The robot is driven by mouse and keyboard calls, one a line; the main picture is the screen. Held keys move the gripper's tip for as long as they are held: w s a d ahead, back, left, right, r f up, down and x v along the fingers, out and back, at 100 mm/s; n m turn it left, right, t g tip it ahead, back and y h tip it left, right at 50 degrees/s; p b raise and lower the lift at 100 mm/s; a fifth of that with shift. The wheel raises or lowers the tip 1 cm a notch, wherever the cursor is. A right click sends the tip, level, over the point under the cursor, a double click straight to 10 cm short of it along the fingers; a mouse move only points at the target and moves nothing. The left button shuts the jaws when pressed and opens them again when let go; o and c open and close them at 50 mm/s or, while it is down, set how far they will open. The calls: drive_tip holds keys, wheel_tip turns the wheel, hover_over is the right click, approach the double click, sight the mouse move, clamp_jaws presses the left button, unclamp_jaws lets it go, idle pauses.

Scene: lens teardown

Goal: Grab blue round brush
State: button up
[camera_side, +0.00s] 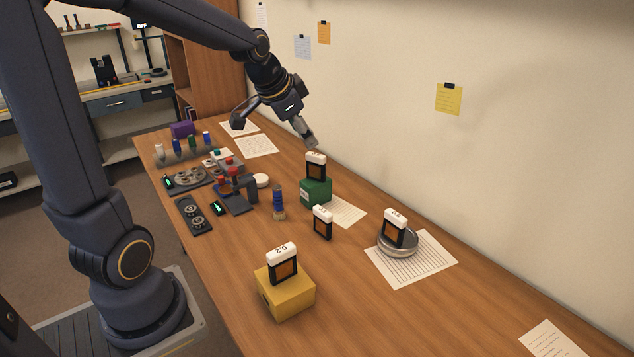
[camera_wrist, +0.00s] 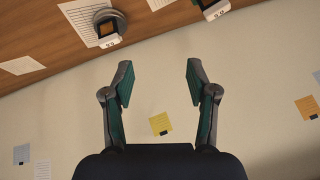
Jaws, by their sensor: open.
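A blue round brush (camera_side: 278,202) stands upright near the middle of the table in the side view, with a blue body and a pale tan lower end. My gripper (camera_side: 273,128) is high above the back of the table, near the wall, well apart from the brush. In the wrist view my gripper (camera_wrist: 159,84) has its two fingers spread wide with nothing between them. That view faces mostly the wall, and the brush does not show in it.
Orange-faced cards stand on a green block (camera_side: 315,192), a yellow block (camera_side: 287,294), a round metal dish (camera_side: 399,245) and the bare table. A red-and-grey fixture (camera_side: 235,190) stands left of the brush. A rack (camera_side: 183,155) holds several small tools. The wall bounds the right side.

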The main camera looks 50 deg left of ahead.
drive_tip(key=a+f+n+g, duration=0.1)
drive_tip(key=a+f+n, duration=0.1)
drive_tip(key=a+f, duration=0.65)
drive_tip(key=n, duration=0.3)
approach(279, 194)
drive_tip(key=shift+g+h, duration=0.4)
drive_tip(key=shift+g, duration=0.1)
drive_tip(key=w+f, duration=0.1)
drive_tip(key=w+a+f, duration=0.1)
drive_tip(key=f, duration=0.1)
drive_tip(key=w+a+f, duration=0.1)
drive_tip(key=shift+w+a+f, duration=0.15)
drive_tip(key=shift+a+f, duration=0.1)
drive_tip(key=shift+f, duration=0.1)
drive_tip(key=x, duration=0.5)
drive_tip(key=shift+w+f, duration=0.1)
drive_tip(key=shift+f, duration=0.3)
clamp_jaws()
